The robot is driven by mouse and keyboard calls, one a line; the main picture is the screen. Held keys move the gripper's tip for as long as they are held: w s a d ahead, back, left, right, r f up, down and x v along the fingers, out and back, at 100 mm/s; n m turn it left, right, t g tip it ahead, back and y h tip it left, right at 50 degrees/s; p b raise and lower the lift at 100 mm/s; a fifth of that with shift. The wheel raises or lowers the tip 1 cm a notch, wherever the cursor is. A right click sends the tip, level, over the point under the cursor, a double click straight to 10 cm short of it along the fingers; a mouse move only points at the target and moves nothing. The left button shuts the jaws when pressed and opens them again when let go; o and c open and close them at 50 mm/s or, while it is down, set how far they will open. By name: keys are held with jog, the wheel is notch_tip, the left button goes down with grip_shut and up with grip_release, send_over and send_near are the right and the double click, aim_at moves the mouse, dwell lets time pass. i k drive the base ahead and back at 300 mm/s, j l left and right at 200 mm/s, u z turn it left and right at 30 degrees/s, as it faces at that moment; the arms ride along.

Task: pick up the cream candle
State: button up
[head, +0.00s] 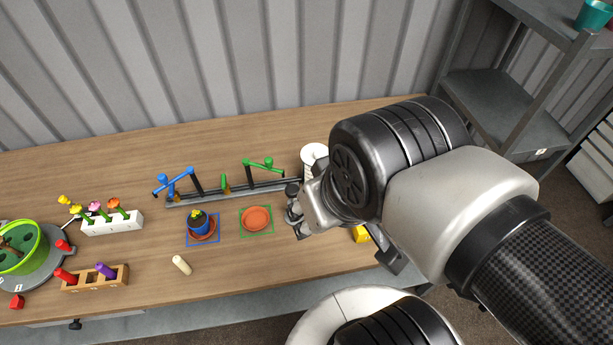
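The cream candle (181,264) is a short, pale cylinder near the front edge of the wooden table, left of the picture's middle. It lies or leans at a slant; I cannot tell which. My gripper (293,207) is to the right of the candle and farther back, beside the orange saucer and clear of the candle. My own arm hides much of the gripper, so its fingers do not show clearly.
A blue pot on a saucer (202,235) and an empty orange saucer (257,226) stand behind the candle. A wooden block with red and purple pegs (95,285) is to its left. A rail with blue and green branches (232,193) runs behind. The table around the candle is clear.

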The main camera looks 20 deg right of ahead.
aim_at(178, 261)
jog(key=i+j+u, duration=0.15)
jog(key=j+u, duration=0.2)
jog(key=i+j+u, duration=0.15)
jog(key=j+u, duration=0.25)
